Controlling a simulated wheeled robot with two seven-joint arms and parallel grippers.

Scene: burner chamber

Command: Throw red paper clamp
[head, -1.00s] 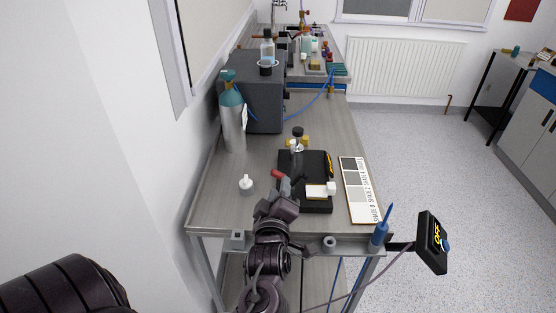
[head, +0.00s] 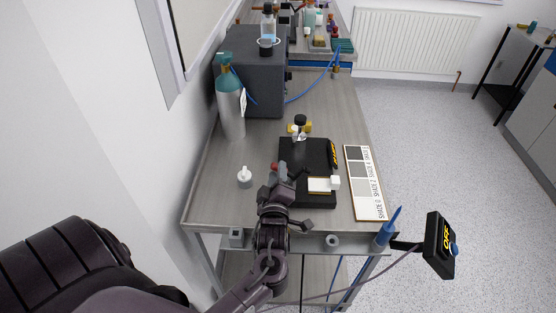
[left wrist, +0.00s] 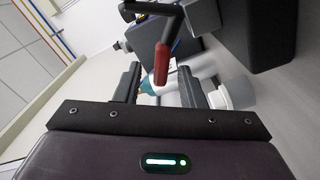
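The clamp's red handle (head: 273,167) shows just past my left gripper (head: 282,182), at the left side of a black device on the bench. In the left wrist view the red grip (left wrist: 162,66) hangs from a bent black lever. My left gripper (left wrist: 160,88) is open, its two dark fingers apart on either side of the red grip's line. The red grip appears in or just beyond the gap; contact is not visible. The gripper hides the clamp's base in the head view. My right gripper is not in view.
The black device (head: 311,152) carries a white-topped piece (head: 322,184). A shade card (head: 364,180) lies to its right. A small white bottle (head: 245,178) stands left of the gripper, with a gas cylinder (head: 231,108) behind. A blue-handled tool (head: 389,228) is at the front edge.

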